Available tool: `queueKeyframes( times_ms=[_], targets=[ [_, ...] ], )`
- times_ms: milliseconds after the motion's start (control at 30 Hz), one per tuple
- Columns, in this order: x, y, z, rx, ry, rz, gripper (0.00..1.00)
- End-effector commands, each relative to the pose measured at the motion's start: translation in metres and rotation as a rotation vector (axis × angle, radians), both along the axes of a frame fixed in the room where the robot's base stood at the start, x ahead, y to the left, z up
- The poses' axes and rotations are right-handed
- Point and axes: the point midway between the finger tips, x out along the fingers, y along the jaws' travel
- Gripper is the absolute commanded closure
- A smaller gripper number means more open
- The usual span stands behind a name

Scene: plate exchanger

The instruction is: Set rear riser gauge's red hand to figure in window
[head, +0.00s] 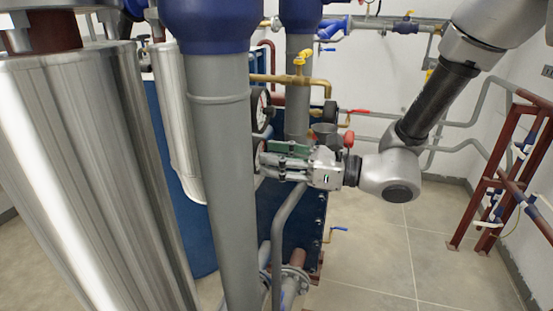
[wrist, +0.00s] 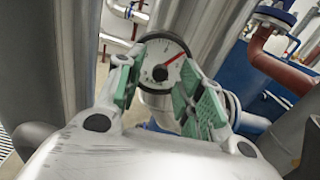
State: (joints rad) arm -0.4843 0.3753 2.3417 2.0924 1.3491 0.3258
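A round gauge (wrist: 164,58) with a white dial and dark rim faces me in the wrist view, in front of a grey pipe. Its thin red hand (wrist: 174,58) points up and to the right. A small dark mark low on the dial may be the window; its figure is too small to read. My gripper (wrist: 162,88) is open, its green-padded fingers apart on either side of the lower dial in the picture, with nothing between them. In the head view my gripper (head: 266,160) reaches left beside the thick grey riser. I cannot tell whether the fingers touch the gauge.
A thick grey riser (head: 222,150) stands close to my fingertips, with a shiny clad cylinder (head: 85,170) further left. A brass pipe (head: 290,79) with a yellow valve runs above my gripper. A red-brown frame (head: 495,170) stands at right. The floor between is clear.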

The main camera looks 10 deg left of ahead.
Motion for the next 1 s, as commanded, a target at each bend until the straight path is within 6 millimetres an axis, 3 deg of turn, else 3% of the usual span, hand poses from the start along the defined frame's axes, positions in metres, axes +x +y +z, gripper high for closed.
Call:
queueKeyframes(
  times_ms=[167, 600, 800, 1000],
  targets=[
    [0.0, -0.013, 0.0, 0.0, 0.0, -0.002, 0.63],
    [-0.007, -0.103, 0.0, 0.0, 0.0, -0.005, 0.63],
    [-0.009, -0.119, 0.0, 0.0, 0.0, -0.001, 0.63],
    [-0.01, -0.12, 0.0, 0.0, 0.0, 0.0, 0.63]
  ],
)
